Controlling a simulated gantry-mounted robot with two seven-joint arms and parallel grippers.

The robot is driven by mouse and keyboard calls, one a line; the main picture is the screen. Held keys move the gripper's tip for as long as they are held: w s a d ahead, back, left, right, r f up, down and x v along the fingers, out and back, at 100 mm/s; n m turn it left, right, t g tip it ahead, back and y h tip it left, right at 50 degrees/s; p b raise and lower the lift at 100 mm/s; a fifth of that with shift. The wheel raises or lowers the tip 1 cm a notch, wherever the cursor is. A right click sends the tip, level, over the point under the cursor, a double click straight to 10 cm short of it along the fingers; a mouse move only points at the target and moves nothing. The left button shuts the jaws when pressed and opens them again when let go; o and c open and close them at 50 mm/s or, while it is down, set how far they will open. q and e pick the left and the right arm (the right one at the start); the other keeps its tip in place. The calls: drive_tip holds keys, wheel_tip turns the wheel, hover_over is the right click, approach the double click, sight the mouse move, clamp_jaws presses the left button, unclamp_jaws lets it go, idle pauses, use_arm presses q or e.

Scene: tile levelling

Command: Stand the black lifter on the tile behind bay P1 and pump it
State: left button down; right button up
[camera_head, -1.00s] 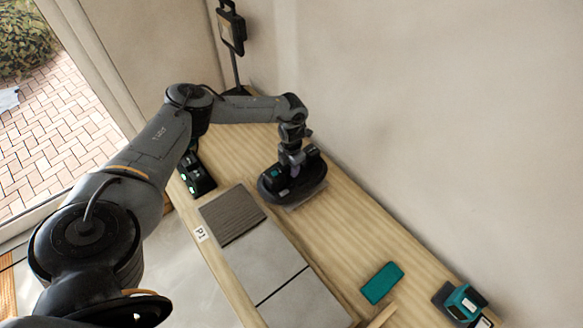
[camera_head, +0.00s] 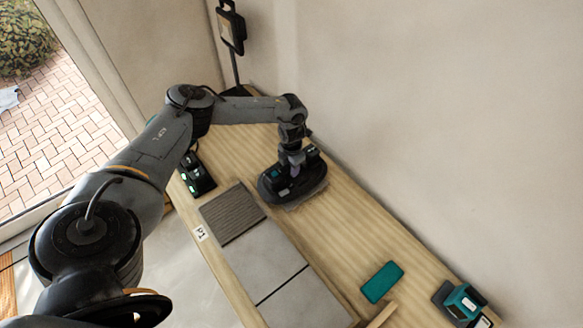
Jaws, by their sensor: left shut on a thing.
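The black lifter (camera_head: 272,193) is an oval black tool with a teal part on top. What lies directly under the lifter is mostly hidden. The P1 label (camera_head: 200,233) is on the bench edge, beside the dark ribbed tile (camera_head: 231,212). My right gripper does not show.
Grey tiles (camera_head: 262,258) continue the row below the ribbed tile. A teal pad (camera_head: 382,282) and a teal-and-black tool (camera_head: 463,302) lie at the lower right. A black device with green lights (camera_head: 197,176) sits at the left edge. The wall borders the bench on the right.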

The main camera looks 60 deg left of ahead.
use_arm(q)
drive_tip(key=shift+f, duration=0.3)
idle(0.4)
drive_tip(key=c, duration=0.8)
unclamp_jaws()
drive_tip(key=shift+o, duration=0.2)
